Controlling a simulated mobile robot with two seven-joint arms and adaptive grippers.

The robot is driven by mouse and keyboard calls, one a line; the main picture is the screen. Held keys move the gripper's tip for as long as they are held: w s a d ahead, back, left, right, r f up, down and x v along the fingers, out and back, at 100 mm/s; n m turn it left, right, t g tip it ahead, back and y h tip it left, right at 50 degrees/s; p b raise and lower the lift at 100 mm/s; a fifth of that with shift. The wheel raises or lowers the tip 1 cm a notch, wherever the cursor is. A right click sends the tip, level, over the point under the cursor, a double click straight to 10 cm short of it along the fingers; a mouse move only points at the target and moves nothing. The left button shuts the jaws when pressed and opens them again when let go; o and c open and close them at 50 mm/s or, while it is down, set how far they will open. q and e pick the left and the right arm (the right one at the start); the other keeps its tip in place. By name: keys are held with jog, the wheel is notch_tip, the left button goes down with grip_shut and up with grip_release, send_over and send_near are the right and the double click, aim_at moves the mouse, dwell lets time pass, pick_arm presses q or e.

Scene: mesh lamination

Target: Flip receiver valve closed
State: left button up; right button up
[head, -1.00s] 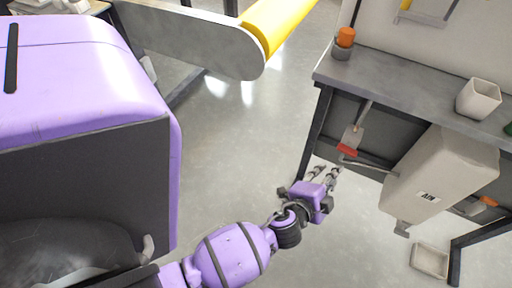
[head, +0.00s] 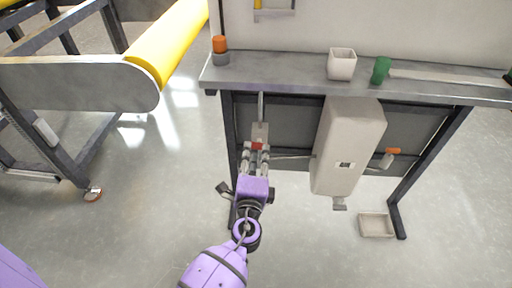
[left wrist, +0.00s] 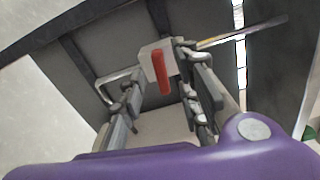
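A red valve handle (head: 257,146) sits on a small grey valve block (head: 260,131) under the bench, left of the beige tank. In the left wrist view the red handle (left wrist: 161,72) hangs down from its block, between the tips of my fingers. My left gripper (head: 257,157) is open, its fingers spread to either side of the handle; I cannot tell whether either finger touches it. The beige receiver tank (head: 348,135) has a dark label on its front. A second valve with an orange handle (head: 392,151) is at the tank's right. My right gripper is not in view.
The grey bench top (head: 290,72) overhangs the valve and carries an orange-capped pot (head: 220,50), a white cup (head: 341,65) and a green cylinder (head: 381,70). A shallow tray (head: 376,225) lies on the floor. A yellow roller (head: 168,40) stands left. The floor before the bench is open.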

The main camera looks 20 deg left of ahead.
aim_at(256, 149)
pick_arm(q)
jog(key=shift+x, duration=1.95)
grip_shut()
